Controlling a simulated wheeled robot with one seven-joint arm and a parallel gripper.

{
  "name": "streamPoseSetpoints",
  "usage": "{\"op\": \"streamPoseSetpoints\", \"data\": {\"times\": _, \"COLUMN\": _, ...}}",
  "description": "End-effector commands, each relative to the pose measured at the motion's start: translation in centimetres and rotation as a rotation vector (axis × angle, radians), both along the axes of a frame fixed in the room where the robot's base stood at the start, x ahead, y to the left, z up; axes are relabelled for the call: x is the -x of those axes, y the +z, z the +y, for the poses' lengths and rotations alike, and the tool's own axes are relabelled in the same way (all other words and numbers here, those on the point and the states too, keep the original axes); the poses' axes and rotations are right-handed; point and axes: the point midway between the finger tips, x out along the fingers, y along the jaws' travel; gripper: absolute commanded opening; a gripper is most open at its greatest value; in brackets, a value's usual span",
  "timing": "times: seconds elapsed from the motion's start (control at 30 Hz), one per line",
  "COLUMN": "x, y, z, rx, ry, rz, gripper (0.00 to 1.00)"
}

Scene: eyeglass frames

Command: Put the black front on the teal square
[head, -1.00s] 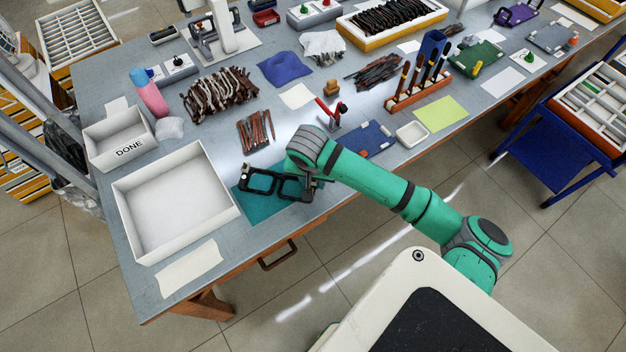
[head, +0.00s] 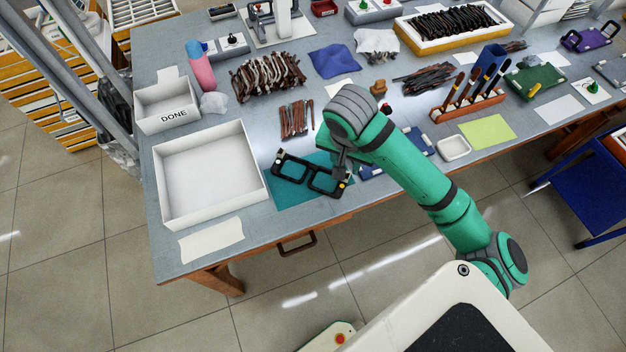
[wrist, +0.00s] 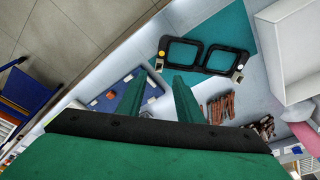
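The black front (head: 310,177), two empty lens openings in a dark frame, is over the teal square (head: 290,198) near the table's front edge. Its right end is by the square's right edge in the head view. In the wrist view the front (wrist: 207,70) overlaps the teal square (wrist: 236,30), with a yellow dot at one end and a white patch at the other. My gripper (wrist: 155,78) shows two green fingers spread apart with nothing between them. The front's yellow-dotted end is just past the fingertips. In the head view my wrist hides part of the gripper.
A white open tray (head: 258,172) stands left of the teal square, with a DONE box (head: 168,119) behind it. Brown temple pieces (head: 296,120) lie behind the square. A blue board (head: 415,141) and a small white dish (head: 454,148) are to the right.

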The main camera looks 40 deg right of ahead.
Motion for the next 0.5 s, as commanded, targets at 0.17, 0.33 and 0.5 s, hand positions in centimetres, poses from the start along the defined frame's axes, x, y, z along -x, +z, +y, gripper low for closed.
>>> {"op": "streamPoseSetpoints", "data": {"times": 0.17, "x": 0.0, "y": 0.0, "z": 0.0, "rx": 0.0, "ry": 0.0, "rz": 0.0, "gripper": 0.33}}
{"op": "streamPoseSetpoints", "data": {"times": 0.33, "x": -2.4, "y": -0.1, "z": 2.1, "rx": -0.033, "ry": 0.043, "rz": -0.064, "gripper": 0.33}}
{"op": "streamPoseSetpoints", "data": {"times": 0.5, "x": -9.3, "y": 0.5, "z": 8.9, "rx": -0.14, "ry": 0.173, "rz": -0.284, "gripper": 0.33}}
